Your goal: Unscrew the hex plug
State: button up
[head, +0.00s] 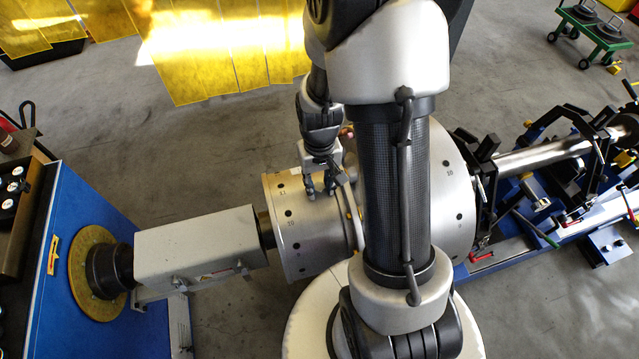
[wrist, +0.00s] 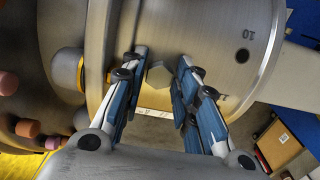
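The hex plug (wrist: 158,77) is a grey hexagonal head on the metal rotor drum (wrist: 215,20), seen between my fingers in the wrist view. My gripper (wrist: 161,60) is open, with one blue-padded finger on each side of the plug. Gaps show between the plug and both fingers, and I cannot tell how far the tips stand above the drum. In the head view my gripper (head: 319,190) is at the top of the drum (head: 305,240), close to its right rim. The plug cannot be made out there.
A grey shaft housing (head: 195,248) joins the drum to the blue drive cabinet (head: 75,300) at left. A blue stand with clamps (head: 560,190) carries the shaft at right. In the wrist view, a yellow-ringed grey knob (wrist: 70,72) and several brown-orange studs stand left of my fingers.

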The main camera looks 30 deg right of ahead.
jog(key=shift+c, duration=0.5)
grip_shut()
jog(key=n, duration=0.4)
jog(key=shift+d+n, duration=0.1)
jog(key=shift+n, duration=0.2)
jog(key=n, duration=0.4)
jog(key=shift+d+r, duration=0.1)
jog(key=shift+w, duration=0.2)
